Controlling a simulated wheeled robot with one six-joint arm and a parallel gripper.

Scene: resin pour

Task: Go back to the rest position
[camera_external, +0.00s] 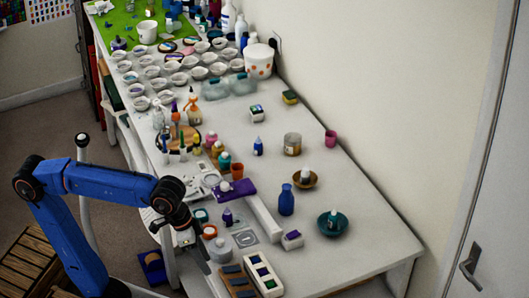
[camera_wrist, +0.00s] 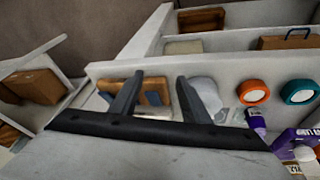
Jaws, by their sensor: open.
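My blue arm reaches from the lower left to the left edge of the long white table (camera_external: 345,235). My gripper (camera_external: 188,240) hangs at that edge, pointing down, its tips hard to make out there. In the wrist view my gripper (camera_wrist: 155,82) shows two dark fingers spread apart, with nothing held between them. Beyond the fingers lie a brown wooden piece with blue parts (camera_wrist: 150,90) and a whitish rounded thing (camera_wrist: 207,92), partly hidden by the right finger.
Near my gripper are an orange-red ring (camera_external: 210,231), a teal ring (camera_external: 201,215) and a small purple bottle (camera_external: 228,217). A white tray of blocks (camera_external: 262,274), a blue bottle (camera_external: 287,200) and a teal bowl (camera_external: 333,223) stand farther right. Many cups crowd the far end.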

